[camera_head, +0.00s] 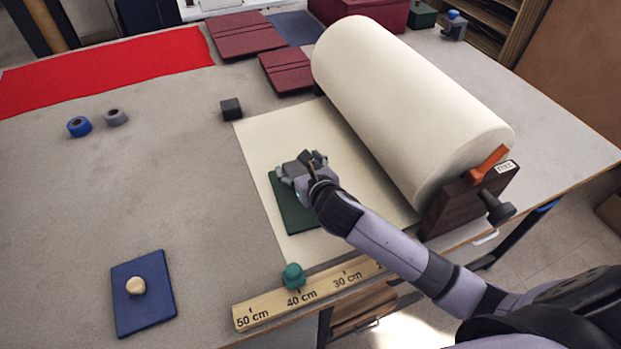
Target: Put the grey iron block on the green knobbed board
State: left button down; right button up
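The grey iron block (231,109), a small dark cube, sits on the table just off the left edge of the cream paper sheet. The green knobbed board (293,217) lies flat on the sheet. My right gripper (290,172) is over the far part of this board; it and the wrist hide that part, and no knob shows. I cannot tell whether its fingers are open, shut or touching anything. My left gripper is not in view.
A large cream paper roll (405,100) stands right of the board. A blue board (158,276) with a pale knob lies at the lower left. A wooden ruler (322,292) with a teal knob (293,276) lies at the front edge. The table's left middle is clear.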

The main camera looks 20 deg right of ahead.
jog(key=v, duration=0.9)
jog(key=shift+s+b, duration=0.2)
jog(key=shift+b, duration=0.15)
jog(key=shift+d, duration=0.1)
